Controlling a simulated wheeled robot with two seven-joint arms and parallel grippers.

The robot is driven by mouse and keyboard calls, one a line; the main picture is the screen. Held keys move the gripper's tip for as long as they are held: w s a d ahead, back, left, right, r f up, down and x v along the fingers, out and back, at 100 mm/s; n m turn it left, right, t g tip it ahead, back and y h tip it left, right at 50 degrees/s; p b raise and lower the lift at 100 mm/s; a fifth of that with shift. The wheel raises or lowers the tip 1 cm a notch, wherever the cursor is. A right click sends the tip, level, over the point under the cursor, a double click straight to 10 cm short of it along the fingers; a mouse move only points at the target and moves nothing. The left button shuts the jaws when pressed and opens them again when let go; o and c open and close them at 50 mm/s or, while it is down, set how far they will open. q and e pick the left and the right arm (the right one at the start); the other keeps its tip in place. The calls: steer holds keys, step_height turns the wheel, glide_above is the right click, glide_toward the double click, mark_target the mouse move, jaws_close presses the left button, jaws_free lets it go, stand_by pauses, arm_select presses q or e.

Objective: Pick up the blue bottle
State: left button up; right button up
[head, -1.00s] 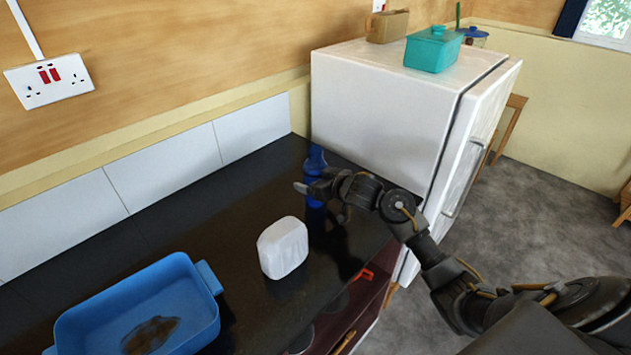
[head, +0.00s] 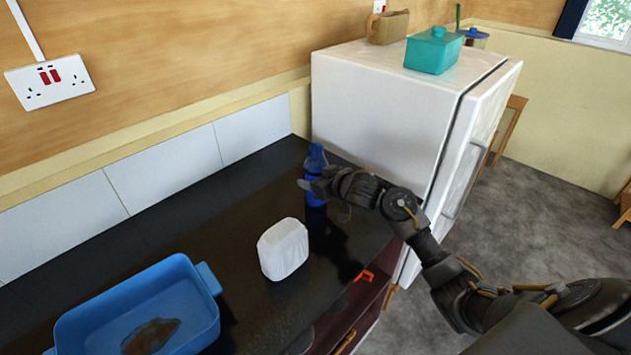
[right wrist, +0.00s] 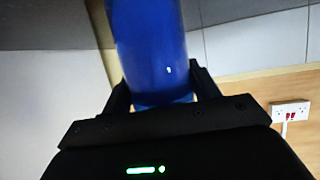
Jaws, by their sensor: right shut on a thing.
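The blue bottle (head: 315,160) stands upright on the dark counter, close to the side of the white fridge. My right gripper (head: 308,186) reaches in from the right and is shut around the bottle's body, hiding part of it. In the right wrist view the bottle (right wrist: 152,50) fills the space between the two dark fingers of my right gripper (right wrist: 160,85). I cannot tell whether the bottle's base touches the counter. My left gripper is not in view.
A white rounded block (head: 283,249) stands on the counter in front of the bottle. A blue basin (head: 70,325) with something brown in it is at the lower left. The white fridge (head: 385,105) rises just behind the bottle, with a teal container (head: 432,52) on top.

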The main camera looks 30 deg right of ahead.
mark_target(320, 152)
steer(key=shift+r+p, duration=0.75)
steer(key=shift+r, duration=3.8)
